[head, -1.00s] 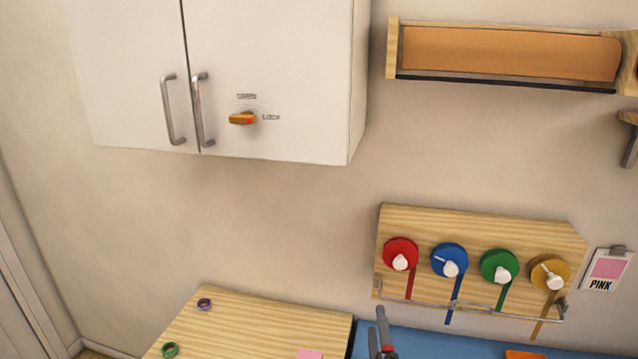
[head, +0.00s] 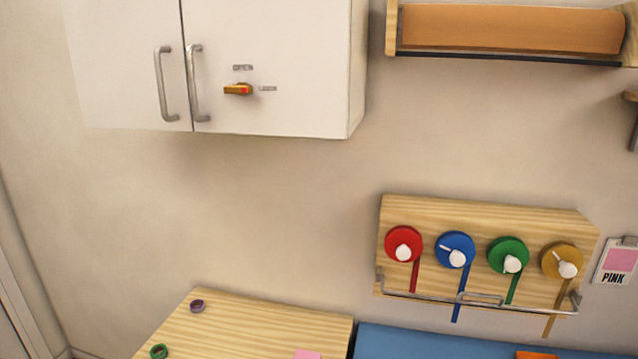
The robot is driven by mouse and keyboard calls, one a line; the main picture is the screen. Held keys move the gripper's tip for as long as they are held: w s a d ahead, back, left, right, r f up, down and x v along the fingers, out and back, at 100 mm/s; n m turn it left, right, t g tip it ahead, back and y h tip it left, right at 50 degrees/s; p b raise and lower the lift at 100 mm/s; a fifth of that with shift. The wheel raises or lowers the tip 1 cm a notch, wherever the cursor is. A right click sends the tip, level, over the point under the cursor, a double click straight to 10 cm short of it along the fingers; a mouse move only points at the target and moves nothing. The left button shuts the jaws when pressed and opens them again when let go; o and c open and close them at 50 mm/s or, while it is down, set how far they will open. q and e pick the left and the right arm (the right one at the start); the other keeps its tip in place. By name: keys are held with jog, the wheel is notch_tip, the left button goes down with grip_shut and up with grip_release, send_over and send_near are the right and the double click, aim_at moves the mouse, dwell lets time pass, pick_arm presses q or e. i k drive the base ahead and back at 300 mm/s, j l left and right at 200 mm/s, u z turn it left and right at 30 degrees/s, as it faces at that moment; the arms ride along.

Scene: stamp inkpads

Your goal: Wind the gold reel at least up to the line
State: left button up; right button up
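The gold reel (head: 551,259) is a round disc with a white crank knob, at the right end of a wooden board on the wall. Its gold ribbon (head: 552,322) hangs down past the metal rail (head: 410,296) and ends below the board. The red reel (head: 403,238), the blue reel (head: 452,245) and the green reel (head: 508,250) sit in a row to its left, each with a ribbon. The blue ribbon also hangs below the board; the red and green ones are shorter. Neither of my grippers shows in the head view now.
A blue surface (head: 430,344) lies below the board, with an orange item (head: 535,355) at its front right. A wooden top (head: 250,325) at left holds small rings and a pink note. A white cabinet (head: 270,45) hangs above, and a PINK card (head: 618,260) hangs right of the board.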

aim_at(560, 261)
jog(key=z, duration=1.35)
